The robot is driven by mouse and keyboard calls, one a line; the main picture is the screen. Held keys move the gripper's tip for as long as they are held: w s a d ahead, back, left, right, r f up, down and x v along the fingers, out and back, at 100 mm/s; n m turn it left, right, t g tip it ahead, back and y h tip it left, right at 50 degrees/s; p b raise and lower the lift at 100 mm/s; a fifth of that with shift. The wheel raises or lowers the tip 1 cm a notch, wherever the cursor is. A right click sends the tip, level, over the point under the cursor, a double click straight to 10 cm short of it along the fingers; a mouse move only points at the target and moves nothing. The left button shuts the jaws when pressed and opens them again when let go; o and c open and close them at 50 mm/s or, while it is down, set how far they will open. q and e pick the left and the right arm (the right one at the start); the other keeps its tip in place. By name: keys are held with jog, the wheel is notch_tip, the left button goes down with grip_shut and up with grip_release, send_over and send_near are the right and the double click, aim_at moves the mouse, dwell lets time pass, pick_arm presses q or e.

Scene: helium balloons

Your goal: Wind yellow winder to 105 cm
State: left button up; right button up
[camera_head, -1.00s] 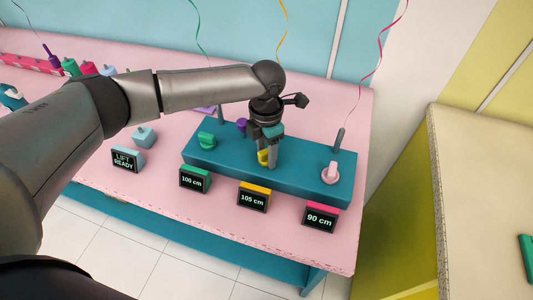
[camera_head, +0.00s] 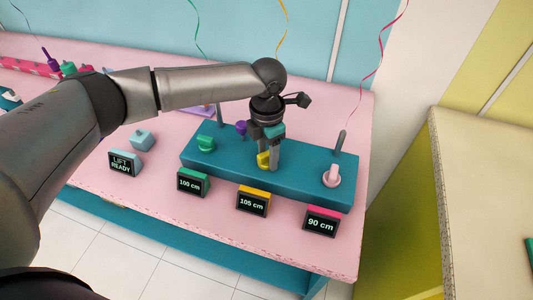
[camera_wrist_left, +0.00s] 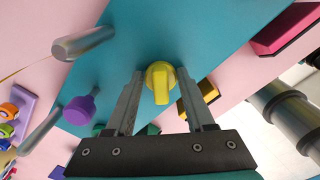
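The yellow winder (camera_head: 263,160) stands on the teal block (camera_head: 308,182) in the head view. The yellow-edged display (camera_head: 252,202) in front of it reads 105 cm. My left gripper (camera_head: 268,160) points down at the yellow winder. In the left wrist view, the winder's yellow handle (camera_wrist_left: 160,83) lies between the two fingertips, with a gap on each side, so the gripper is open around it. The yellow ribbon (camera_head: 283,28) runs up behind my arm; its lower part is hidden in the head view. My right gripper is not in view.
On the same block are a green winder (camera_head: 205,144), a pink winder (camera_head: 332,176) and a purple knob (camera_head: 241,127). A grey post (camera_head: 340,142) stands by the pink winder. Another display (camera_head: 124,162) reads LIFT READY.

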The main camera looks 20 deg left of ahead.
aim_at(267, 152)
pick_arm(q)
jog(key=shift+r, duration=0.1)
notch_tip(267, 152, up, 7)
jog(key=p, duration=0.6)
jog(key=shift+p, duration=0.4)
